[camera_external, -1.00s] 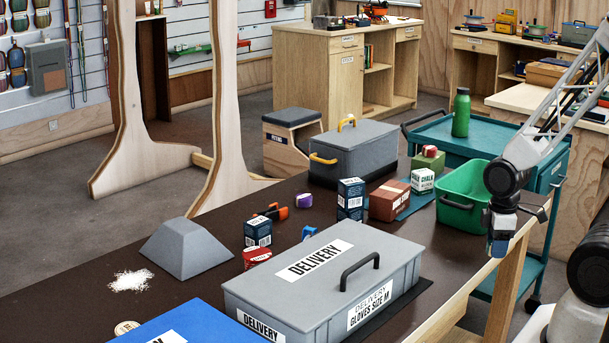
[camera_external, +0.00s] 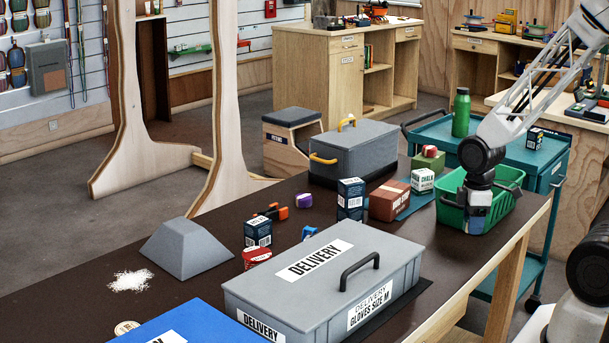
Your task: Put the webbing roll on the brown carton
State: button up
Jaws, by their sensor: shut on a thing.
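The brown carton (camera_external: 389,201) stands upright on the dark bench, left of the green bin (camera_external: 502,214), with a box labelled chalk beside it. My gripper (camera_external: 475,228) points down at the near left side of the green bin. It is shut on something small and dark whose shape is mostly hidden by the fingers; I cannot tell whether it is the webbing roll. A small purple item (camera_external: 304,200) and a small blue item (camera_external: 309,233) lie on the bench left of the carton; I cannot tell if either is a webbing roll. The carton's top looks clear.
The white chalk box (camera_external: 422,181) and stacked dark blue boxes (camera_external: 350,198) flank the carton. A grey delivery box (camera_external: 325,280) with a raised handle fills the front. A grey lidded toolbox (camera_external: 354,151) stands behind. Bare bench (camera_external: 420,240) lies between carton and gripper.

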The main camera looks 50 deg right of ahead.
jog(key=w+d+r, duration=0.2)
jog(key=w+d, duration=0.1)
jog(key=w, duration=0.4)
jog(key=w+d+r+n, duration=0.1)
jog(key=w+d+r, duration=0.1)
jog(key=w, duration=0.5)
jog(key=shift+w+d+r, duration=0.2)
jog(key=shift+d+r, duration=0.2)
jog(key=shift+d, duration=0.05)
jog(key=shift+w, duration=0.1)
send_over(391, 189)
jog(key=shift+f, duration=0.75)
jog(key=shift+f, duration=1.75)
jog(key=shift+f, duration=0.15)
jog(key=o, duration=0.9)
